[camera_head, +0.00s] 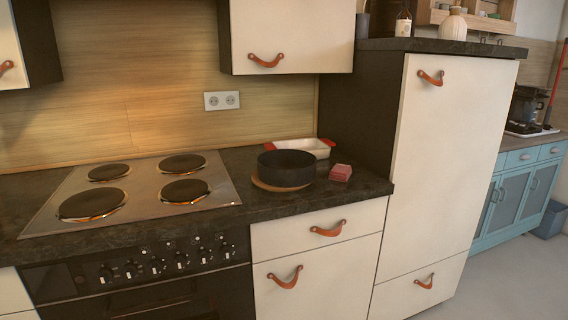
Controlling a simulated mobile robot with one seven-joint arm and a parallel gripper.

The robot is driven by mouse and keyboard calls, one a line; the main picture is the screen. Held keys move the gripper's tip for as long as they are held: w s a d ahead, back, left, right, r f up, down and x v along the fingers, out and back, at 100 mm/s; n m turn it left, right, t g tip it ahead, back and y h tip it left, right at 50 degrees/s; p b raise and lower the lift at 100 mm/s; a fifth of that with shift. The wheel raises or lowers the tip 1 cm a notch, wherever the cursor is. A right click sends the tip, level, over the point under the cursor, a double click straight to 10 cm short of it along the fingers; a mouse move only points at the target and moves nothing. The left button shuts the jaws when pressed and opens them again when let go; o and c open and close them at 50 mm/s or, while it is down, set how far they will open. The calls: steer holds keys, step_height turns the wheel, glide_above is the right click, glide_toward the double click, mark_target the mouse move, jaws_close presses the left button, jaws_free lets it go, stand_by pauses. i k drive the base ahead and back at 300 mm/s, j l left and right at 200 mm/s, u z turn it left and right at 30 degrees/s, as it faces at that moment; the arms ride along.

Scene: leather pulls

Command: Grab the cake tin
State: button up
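A dark round tin (287,167), which looks like the cake tin, stands upright on a round wooden board (258,183) on the dark counter. It is right of the stove, near the counter's right end. Its inside is mostly hidden from this angle. My gripper is not in view.
A white rectangular dish (318,147) with red ends sits just behind the tin. A small pink-red block (341,173) lies close to its right. The stove's hotplates (186,190) are to the left. A tall cabinet (450,150) bounds the right side; a wall cupboard (290,35) hangs above.

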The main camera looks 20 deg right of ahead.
mark_target(279, 168)
steer(key=i+l+u, duration=0.1)
steer(key=l, duration=0.25)
steer(key=i+l, duration=0.3)
steer(key=i+l+u, duration=0.15)
steer(key=l, duration=0.25)
steer(key=i+l+u, duration=0.1)
steer(key=l, duration=0.3)
steer(key=i+l, duration=0.25)
steer(key=l, duration=0.15)
steer(key=u, duration=0.05)
